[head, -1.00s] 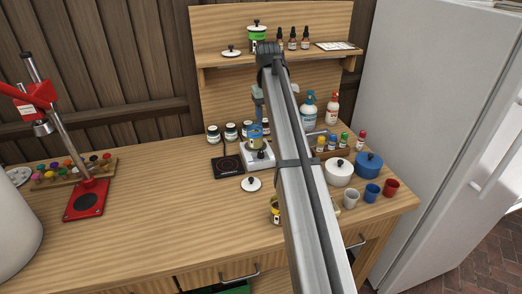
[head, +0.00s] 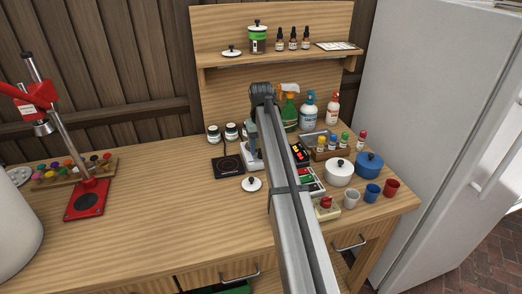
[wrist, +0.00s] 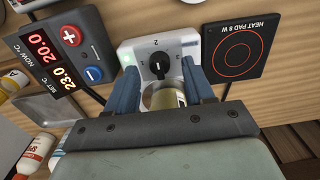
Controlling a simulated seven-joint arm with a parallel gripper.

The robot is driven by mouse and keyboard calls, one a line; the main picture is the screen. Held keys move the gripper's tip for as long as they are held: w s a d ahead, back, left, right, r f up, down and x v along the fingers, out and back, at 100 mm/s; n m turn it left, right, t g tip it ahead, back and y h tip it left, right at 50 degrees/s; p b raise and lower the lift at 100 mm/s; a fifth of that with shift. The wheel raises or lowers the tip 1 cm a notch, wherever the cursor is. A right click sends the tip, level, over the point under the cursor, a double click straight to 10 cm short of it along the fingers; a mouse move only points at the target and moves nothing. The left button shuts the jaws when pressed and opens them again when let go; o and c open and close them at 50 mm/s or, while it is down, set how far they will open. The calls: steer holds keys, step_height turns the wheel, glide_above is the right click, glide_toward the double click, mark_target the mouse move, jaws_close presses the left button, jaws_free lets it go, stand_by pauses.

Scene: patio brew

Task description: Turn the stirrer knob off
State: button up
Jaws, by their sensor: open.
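The stirrer (wrist: 182,46) is a white unit with a black round knob (wrist: 160,65) on its face, seen in the wrist view with small numbers around it. The knob's exact setting is hard to read. My gripper (wrist: 159,72) is open, its two blue fingers on either side of the knob, with no clear contact on it. A pale cup-like vessel (wrist: 163,98) shows between the fingers, below the knob in the picture. In the head view, my gripper (head: 250,130) covers most of the stirrer (head: 250,161), and the knob is hidden there.
A flat black heat pad (wrist: 236,50) lies beside the stirrer. A controller with red digits (wrist: 60,50) stands on its other side. In the head view, a white lid (head: 251,184) lies in front. Pots (head: 339,172) and cups stand at right. The bench's left middle is clear.

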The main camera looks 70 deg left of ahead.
steer(key=shift+f, duration=0.9)
steer(key=shift+c, duration=0.4)
jaws_close()
